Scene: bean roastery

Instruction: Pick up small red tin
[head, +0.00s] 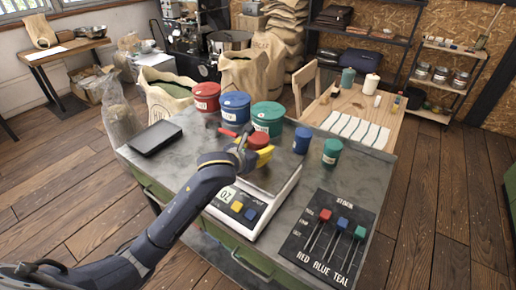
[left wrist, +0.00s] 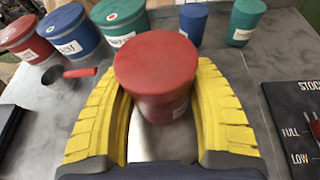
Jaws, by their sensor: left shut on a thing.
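The small red tin (left wrist: 155,68) stands between the yellow fingers of my left gripper (left wrist: 160,115) in the left wrist view, with a finger against each side. In the head view the tin (head: 258,140) is partly hidden by my left gripper (head: 260,154), which is over the far end of the white scale (head: 262,215). I cannot tell whether the tin touches the scale's plate. My right gripper is not in view.
Large red (head: 206,97), blue (head: 236,106) and teal (head: 268,118) tins stand behind. Small blue (head: 302,140) and teal (head: 332,151) tins stand to the right. A red-handled scoop (left wrist: 68,74) lies left. A stock panel (head: 328,238) lies front right; a black tray (head: 154,138) lies left.

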